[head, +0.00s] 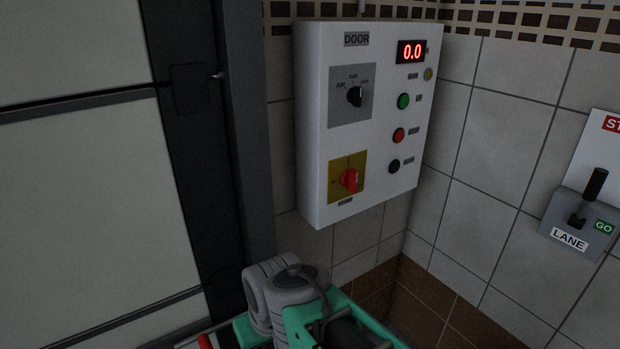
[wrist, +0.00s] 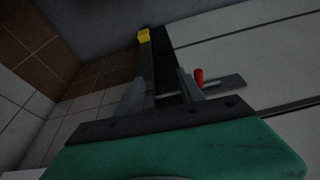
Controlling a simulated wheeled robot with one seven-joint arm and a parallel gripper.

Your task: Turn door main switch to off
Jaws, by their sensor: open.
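The door main switch is a red rotary knob (head: 348,180) on a yellow plate (head: 335,186), low on the left of the white DOOR control box (head: 313,150). The plate's markings are too small to read, so I cannot tell which position the knob is in. The switch is not visible in the wrist view.
The box also has a black selector (head: 354,96), a green button (head: 403,101), a red button (head: 398,135) and a black button (head: 394,166). A LANE lever box (head: 580,222) is at right. A large panelled door (head: 90,190) is at left. A red-handled metal bar (wrist: 222,85) lies beyond my fingers.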

